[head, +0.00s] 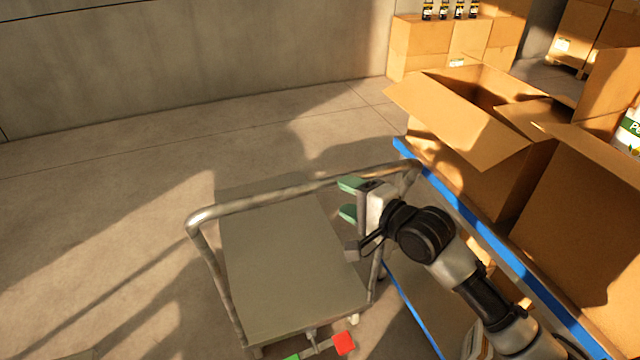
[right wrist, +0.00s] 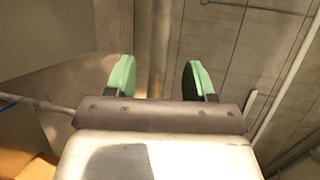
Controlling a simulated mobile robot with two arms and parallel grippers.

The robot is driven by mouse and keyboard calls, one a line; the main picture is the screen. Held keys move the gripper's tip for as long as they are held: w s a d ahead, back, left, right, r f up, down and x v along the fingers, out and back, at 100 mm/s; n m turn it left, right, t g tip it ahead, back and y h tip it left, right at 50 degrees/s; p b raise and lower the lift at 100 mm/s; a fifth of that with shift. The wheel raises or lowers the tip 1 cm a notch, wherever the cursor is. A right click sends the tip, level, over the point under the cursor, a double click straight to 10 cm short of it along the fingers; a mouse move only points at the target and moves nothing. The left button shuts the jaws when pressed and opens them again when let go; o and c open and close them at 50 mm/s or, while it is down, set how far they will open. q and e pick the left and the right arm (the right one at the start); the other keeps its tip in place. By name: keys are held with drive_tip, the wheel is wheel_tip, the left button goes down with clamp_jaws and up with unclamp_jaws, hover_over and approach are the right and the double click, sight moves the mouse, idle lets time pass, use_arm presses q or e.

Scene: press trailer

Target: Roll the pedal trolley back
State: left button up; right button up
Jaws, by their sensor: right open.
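The pedal trolley (head: 290,265) stands on the floor, a flat grey platform with a raised tubular metal handle (head: 265,197). A red pedal (head: 343,343) and a partly cut-off green pedal (head: 292,356) show at its near edge. My right gripper (head: 348,200) is open at the right part of the handle, its green fingers pointing left. In the right wrist view a bar (right wrist: 159,45), likely the handle, runs between the open fingers (right wrist: 160,80); I cannot tell whether it touches them. My left gripper is out of view.
A blue-edged bench (head: 470,215) with open cardboard boxes (head: 455,105) stands close on the right. More boxes (head: 425,45) with small dark jars stand at the back wall. The floor (head: 100,220) left of the trolley is clear.

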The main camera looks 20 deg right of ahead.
sight(327, 187)
drive_tip(key=p+x, duration=0.1)
drive_tip(key=x, duration=0.7)
drive_tip(key=shift+a+f, duration=0.1)
drive_tip(key=shift+c, duration=0.2)
clamp_jaws()
